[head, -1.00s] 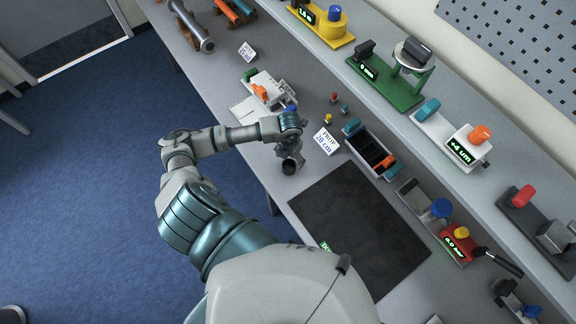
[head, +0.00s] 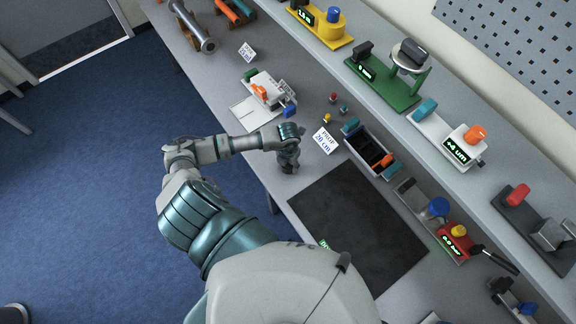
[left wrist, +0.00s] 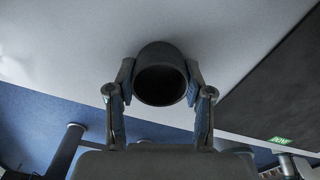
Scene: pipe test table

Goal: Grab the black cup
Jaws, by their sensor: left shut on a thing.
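The black cup (left wrist: 160,54) shows in the left wrist view between the two fingers of my left gripper (left wrist: 160,84). Its round dark opening faces the camera, and a finger presses on each side of it. In the head view my left gripper (head: 288,163) is at the near edge of the grey table (head: 240,138), left of the dark mat, and hides most or all of the cup. My right gripper is not in view.
The dark mat (head: 360,225) lies right of my left gripper. A "DROP 20 cm" card (head: 325,140) and an open box (head: 370,152) with dark insides stand close by. A white device with an orange part (head: 262,92) is further up the table. Several instruments line the back shelf.

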